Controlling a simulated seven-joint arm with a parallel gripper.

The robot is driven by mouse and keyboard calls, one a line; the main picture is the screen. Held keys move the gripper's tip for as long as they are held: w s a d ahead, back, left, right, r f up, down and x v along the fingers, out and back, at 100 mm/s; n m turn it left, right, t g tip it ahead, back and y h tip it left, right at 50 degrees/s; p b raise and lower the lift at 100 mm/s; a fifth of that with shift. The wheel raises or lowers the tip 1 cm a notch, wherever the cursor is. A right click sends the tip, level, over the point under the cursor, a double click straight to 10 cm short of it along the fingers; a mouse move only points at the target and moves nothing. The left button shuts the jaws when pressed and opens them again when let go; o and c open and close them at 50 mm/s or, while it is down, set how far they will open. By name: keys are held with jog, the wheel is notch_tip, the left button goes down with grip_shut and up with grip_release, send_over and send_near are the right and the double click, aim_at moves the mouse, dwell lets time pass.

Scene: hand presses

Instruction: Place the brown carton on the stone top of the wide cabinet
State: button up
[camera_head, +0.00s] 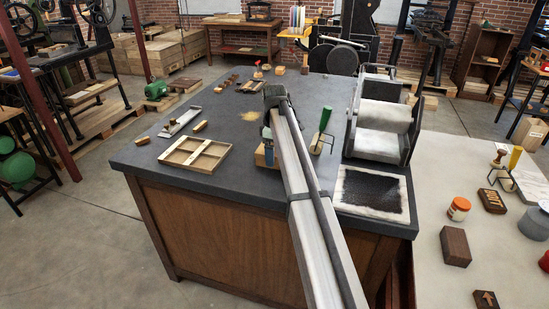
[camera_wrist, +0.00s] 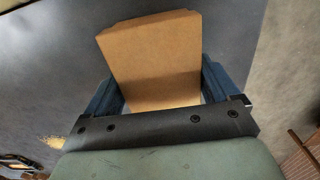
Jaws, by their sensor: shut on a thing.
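The brown carton (camera_wrist: 152,58) is a plain tan box between the two blue fingers of my gripper (camera_wrist: 158,90) in the wrist view. My gripper is shut on it. In the head view a small part of the carton (camera_head: 260,157) shows beside my gripper (camera_head: 268,142), and my arm hides the rest. The wide cabinet has brown wooden sides and a dark grey stone top (camera_head: 232,118). The carton is over this top. I cannot tell whether it touches the stone or hangs just above it.
A wooden divided tray (camera_head: 195,154) lies left of my gripper. A grey roller press (camera_head: 381,122) and a white-framed dark pad (camera_head: 371,194) are further right. Bare stone lies between the tray and my gripper.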

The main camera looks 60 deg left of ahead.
jog(key=shift+f, duration=1.4)
jog(key=shift+f, duration=0.1)
jog(key=o, duration=0.9)
notch_tip(320, 180, up, 12)
jog(key=shift+r, duration=0.15)
